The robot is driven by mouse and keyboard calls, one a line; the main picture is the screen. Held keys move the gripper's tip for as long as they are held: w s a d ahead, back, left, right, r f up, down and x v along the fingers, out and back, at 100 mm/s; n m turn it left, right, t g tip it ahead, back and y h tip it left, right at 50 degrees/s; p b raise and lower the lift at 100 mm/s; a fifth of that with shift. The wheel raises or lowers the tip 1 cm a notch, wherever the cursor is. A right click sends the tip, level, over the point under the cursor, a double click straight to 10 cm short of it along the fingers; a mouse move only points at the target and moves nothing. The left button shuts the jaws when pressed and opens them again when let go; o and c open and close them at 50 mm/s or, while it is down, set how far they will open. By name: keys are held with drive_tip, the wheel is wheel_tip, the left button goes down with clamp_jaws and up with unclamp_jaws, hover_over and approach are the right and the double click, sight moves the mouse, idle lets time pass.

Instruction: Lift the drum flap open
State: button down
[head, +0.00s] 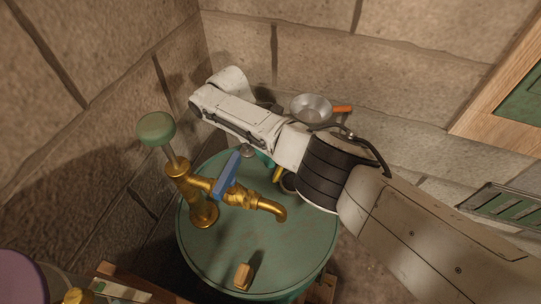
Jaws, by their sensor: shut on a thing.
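A green drum (215,262) stands in the lower middle of the head view, with a round flat top. I cannot make out the flap or its edge for certain. A brass tap (243,196) with a blue lever (227,175) stands over the drum top. A small tan block (244,275) sits near the drum's front edge. My arm reaches in from the right and crosses above the back of the drum. My gripper's fingertips do not show; the arm hides part of the drum's far side, where small teal and gold pieces peek out.
A green round knob (157,128) rises on a stem left of the tap. A metal pan (311,108) with an orange handle lies behind my arm. Stone walls close in at the back and left. A wood-framed panel (500,90) and a slotted green plate (497,207) are at right.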

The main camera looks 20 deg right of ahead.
drive_tip(key=shift+w, duration=0.1)
idle(0.3)
drive_tip(key=c, duration=0.8)
unclamp_jaws()
drive_tip(key=shift+b+v, duration=3.3)
drive_tip(key=shift+v, duration=0.45)
drive_tip(key=shift+c, duration=0.2)
